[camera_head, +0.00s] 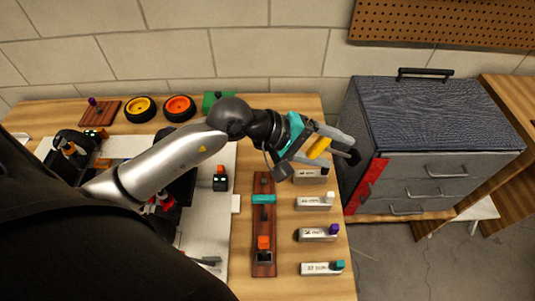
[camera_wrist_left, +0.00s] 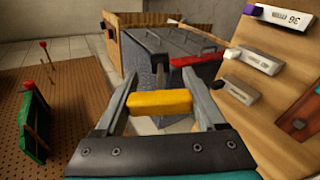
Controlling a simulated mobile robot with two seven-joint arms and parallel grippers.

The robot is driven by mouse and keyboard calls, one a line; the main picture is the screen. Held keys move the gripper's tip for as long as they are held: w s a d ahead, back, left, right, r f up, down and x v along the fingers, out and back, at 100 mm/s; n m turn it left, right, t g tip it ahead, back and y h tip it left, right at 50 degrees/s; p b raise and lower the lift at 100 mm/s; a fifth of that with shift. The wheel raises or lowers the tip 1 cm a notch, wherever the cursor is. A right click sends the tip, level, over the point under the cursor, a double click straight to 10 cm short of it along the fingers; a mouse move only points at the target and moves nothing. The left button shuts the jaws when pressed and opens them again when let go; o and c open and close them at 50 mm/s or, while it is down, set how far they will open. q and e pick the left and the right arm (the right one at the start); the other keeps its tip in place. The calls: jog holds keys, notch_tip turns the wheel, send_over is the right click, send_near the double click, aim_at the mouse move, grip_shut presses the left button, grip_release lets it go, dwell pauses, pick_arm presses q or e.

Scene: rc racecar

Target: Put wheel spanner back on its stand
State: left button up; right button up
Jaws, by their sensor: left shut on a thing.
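My left gripper (camera_head: 311,151) is shut on a yellow piece (camera_head: 319,147), which looks like the handle of the wheel spanner. It is held in the air above the table's right edge. I cannot tell which stand belongs to the spanner. My right gripper is not in view.
Several labelled grey blocks (camera_head: 318,234) line the table's right edge. A grey drawer cabinet (camera_head: 430,135) stands to the right, with a red piece (camera_head: 370,182) at its side. Orange and yellow wheels (camera_head: 179,108) are at the back. A pegboard (camera_head: 450,22) hangs on the wall.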

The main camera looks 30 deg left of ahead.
pick_arm(q)
jog(key=a+f+m+g+y+b, duration=0.25)
jog(key=f+g+y, duration=0.2)
jog(key=f, duration=0.35)
jog(key=a+f+g+y+b, duration=0.1)
jog(key=a+f+g+y, duration=0.2)
jog(key=a, duration=0.9)
jog(key=shift+a+f+y, duration=0.3)
jog(key=shift+a+y, duration=0.1)
jog(key=shift+y, duration=0.35)
notch_tip(320, 180, down, 5)
jog(key=b, duration=0.5)
jog(key=shift+r, duration=0.1)
